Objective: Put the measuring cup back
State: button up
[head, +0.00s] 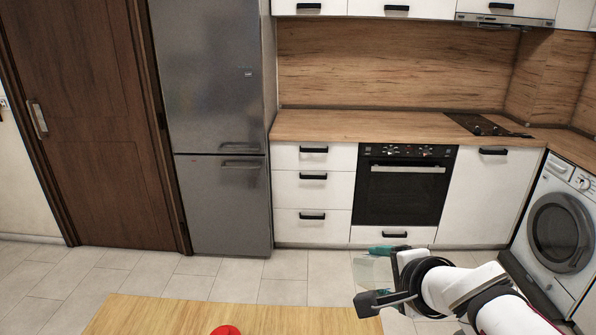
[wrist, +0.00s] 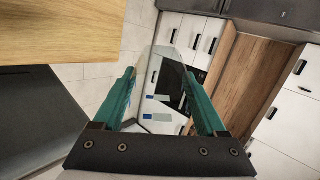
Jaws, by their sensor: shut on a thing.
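The measuring cup (head: 372,270) is clear and see-through. My gripper (head: 388,274) is shut on it and holds it in the air, in front of the lower kitchen cabinets in the head view. In the wrist view the clear cup (wrist: 163,88) sits between the two teal fingers of my gripper (wrist: 164,102). Small blue and pale marks show between the fingers, and the oven and drawers show through the cup. Its exact outline is hard to make out.
A wooden table (head: 150,314) is at the bottom, with a red thing (head: 226,330) at its near edge. The worktop (head: 350,124) is bare left of the hob (head: 478,124). Drawers (head: 313,187), oven (head: 404,185) and fridge (head: 217,205) are closed. A washing machine (head: 560,228) stands right.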

jog(key=s+a+f+n+g+y, duration=0.1)
jog(key=a+f+n+g, duration=0.35)
jog(key=a, duration=0.55)
jog(key=a+f+n+g, duration=0.3)
jog(key=a+f+n, duration=0.2)
jog(key=a, duration=0.4)
jog(key=shift+s+a+f+n+g+h, duration=0.5)
jog(key=shift+s+a+f+n, duration=0.7)
jog(key=shift+a+f, duration=1.95)
jog(key=shift+s+a+f+n+g+h, duration=0.25)
jog(key=shift+s+a+f+n+h, duration=0.4)
jog(key=shift+s+a+f, duration=1.7)
jog(key=shift+s+a+f+n+g+h, duration=0.5)
jog(key=shift+a+f+n, duration=0.6)
jog(key=shift+a+f, duration=2.75)
jog(key=o, duration=1.6)
